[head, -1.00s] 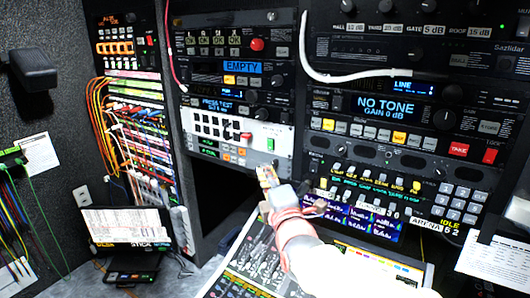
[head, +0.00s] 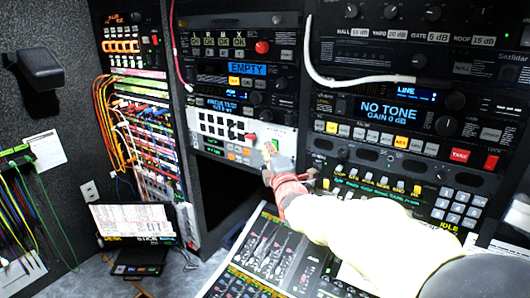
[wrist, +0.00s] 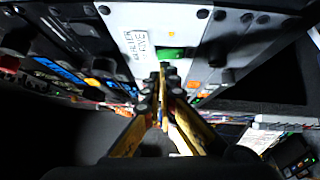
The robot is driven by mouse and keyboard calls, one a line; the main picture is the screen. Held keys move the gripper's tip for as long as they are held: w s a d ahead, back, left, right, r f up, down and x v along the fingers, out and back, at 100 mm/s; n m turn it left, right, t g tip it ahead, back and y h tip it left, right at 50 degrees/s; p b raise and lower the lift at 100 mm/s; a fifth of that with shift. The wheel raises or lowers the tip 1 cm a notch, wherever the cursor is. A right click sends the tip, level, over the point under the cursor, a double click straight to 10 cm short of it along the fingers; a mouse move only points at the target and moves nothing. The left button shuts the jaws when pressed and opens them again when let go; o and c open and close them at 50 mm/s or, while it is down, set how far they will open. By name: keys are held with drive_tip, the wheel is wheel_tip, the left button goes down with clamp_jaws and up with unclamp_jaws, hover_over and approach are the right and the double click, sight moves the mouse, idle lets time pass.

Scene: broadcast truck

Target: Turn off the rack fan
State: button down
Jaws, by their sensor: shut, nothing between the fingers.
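A white panel (head: 285,135) sits low in the middle rack, with black buttons, a red knob (head: 250,136) and a green switch (head: 271,145) at its right. My gripper (head: 268,155) is shut and empty, its tips right at the green switch and partly covering it. In the wrist view the fingertips (wrist: 167,72) point at the green switch (wrist: 170,53), just below it in the picture. Whether they touch it I cannot tell. A white label (wrist: 138,45) beside it is only partly readable. No fan is plainly visible.
A mixing desk (head: 270,250) with faders lies below my arm. A red button (head: 262,47) and an EMPTY display (head: 247,69) are above. A white cable (head: 350,77) hangs at the right rack. A dark open bay (head: 225,190) lies under the white panel.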

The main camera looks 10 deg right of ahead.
drive_tip(key=shift+w+d+b, duration=0.15)
drive_tip(key=shift+b, duration=0.15)
drive_tip(key=shift+w+d+b, duration=0.2)
drive_tip(key=shift+w+b, duration=0.05)
drive_tip(key=shift+b, duration=0.8)
drive_tip(key=shift+r+p, duration=0.15)
drive_tip(key=shift+p, duration=0.15)
